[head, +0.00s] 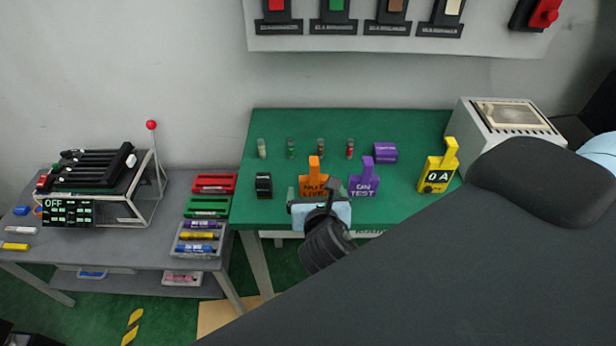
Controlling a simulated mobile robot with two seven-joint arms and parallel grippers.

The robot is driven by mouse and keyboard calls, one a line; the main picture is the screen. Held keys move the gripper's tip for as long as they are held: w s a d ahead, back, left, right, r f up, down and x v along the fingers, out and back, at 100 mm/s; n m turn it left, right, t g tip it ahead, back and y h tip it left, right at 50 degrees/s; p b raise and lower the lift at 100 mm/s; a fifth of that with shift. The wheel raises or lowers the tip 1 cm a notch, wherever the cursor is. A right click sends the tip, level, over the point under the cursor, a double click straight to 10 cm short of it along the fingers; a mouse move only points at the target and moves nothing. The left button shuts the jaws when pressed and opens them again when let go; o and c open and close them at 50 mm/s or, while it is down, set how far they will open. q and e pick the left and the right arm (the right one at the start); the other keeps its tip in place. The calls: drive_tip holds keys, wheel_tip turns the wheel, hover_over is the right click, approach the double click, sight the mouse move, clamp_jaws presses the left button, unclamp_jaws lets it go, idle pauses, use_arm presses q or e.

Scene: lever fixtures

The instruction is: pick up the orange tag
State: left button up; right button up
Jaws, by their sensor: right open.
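The orange tag (314,178) stands upright on the green table (278,126), near its front edge, with white lettering that looks like "NOT LIVE". My right gripper (319,203) is in front of the tag, coming in from the lower right. It covers the tag's lower part in the head view. The gripper is open. I cannot tell whether it touches the tag. My left gripper does not show.
A purple "ON TEST" tag (365,180) stands just right of the orange one. A yellow "0 A" tag (438,172) is farther right. A black item (263,185) stands to the left. Several small vials line the back. A grey box (508,128) stands at the right.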

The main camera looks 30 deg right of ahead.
sight(314, 186)
drive_tip(key=shift+s+a, duration=0.1)
drive_tip(key=shift+s, duration=0.1)
drive_tip(key=shift+s+r, duration=0.1)
drive_tip(key=shift+w+d+f, duration=0.2)
drive_tip(key=shift+w, duration=0.05)
drive_tip(key=shift+w+d+f, duration=0.2)
drive_tip(key=shift+w, duration=0.25)
drive_tip(key=shift+w+d+f, duration=0.15)
drive_tip(key=shift+w+f, duration=0.05)
drive_tip(key=shift+w, duration=0.15)
drive_tip(key=x, duration=0.4)
drive_tip(key=shift+w+f, duration=0.1)
drive_tip(key=shift+f, duration=0.25)
drive_tip(key=shift+w+d+f, duration=0.1)
drive_tip(key=shift+w, duration=0.2)
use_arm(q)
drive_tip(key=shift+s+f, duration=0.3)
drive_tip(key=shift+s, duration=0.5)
